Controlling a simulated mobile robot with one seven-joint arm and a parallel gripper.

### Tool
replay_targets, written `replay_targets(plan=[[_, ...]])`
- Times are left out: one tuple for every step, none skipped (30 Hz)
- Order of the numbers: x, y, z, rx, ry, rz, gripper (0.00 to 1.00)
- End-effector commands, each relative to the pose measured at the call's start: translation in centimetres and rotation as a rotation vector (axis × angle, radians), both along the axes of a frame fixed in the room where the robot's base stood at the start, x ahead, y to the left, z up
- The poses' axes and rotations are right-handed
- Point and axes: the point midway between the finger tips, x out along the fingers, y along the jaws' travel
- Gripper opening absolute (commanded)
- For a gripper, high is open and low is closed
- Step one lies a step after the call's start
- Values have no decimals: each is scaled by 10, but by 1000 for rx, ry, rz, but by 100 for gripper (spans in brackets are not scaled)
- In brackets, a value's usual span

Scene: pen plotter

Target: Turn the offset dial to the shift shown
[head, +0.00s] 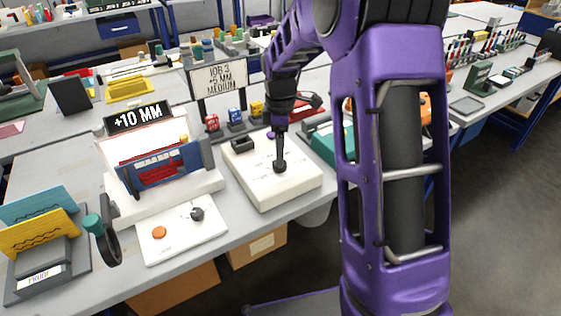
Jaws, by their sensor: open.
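A job sign (220,77) at the back reads JOB 3, +5 MM, MEDIUM. The display (139,117) above the plotter (158,165) reads +10 MM. My gripper (280,165) is open and points down over the top of a white console (262,186) in the middle of the bench. Its tips are at a dark knob-like part there; the gripper covers most of it, and I cannot tell whether they touch. Small marks around it are too small to read. A black knob (197,213) sits on a white panel (182,236) in front of the plotter.
An orange button (159,232) is on the same panel. A stand with blue and yellow cards (40,234) is at the left, beside a dark lever with a green knob (93,224). Red, blue and yellow blocks (235,115) stand behind the console. My purple arm hides the bench at right.

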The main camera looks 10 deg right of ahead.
Motion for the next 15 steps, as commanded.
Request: replay_targets(plan=[[0,0,-11,0,1,0,76],[0,0,-15,0,1,0,76],[0,0,-20,0,1,0,76],[0,0,-24,0,0,0,76],[0,0,-26,0,0,0,76],[0,0,-29,0,0,0,76],[0,0,-31,0,0,0,76],[0,0,-33,0,0,0,76],[0,0,-34,1,-1,0,76],[0,0,-35,1,-1,0,76],[0,0,-36,0,-2,0,76],[0,0,-36,0,-2,0,76],[0,0,-36,0,-2,0,76],[0,0,-36,0,-2,0,76],[0,0,-36,0,-2,0,76]])
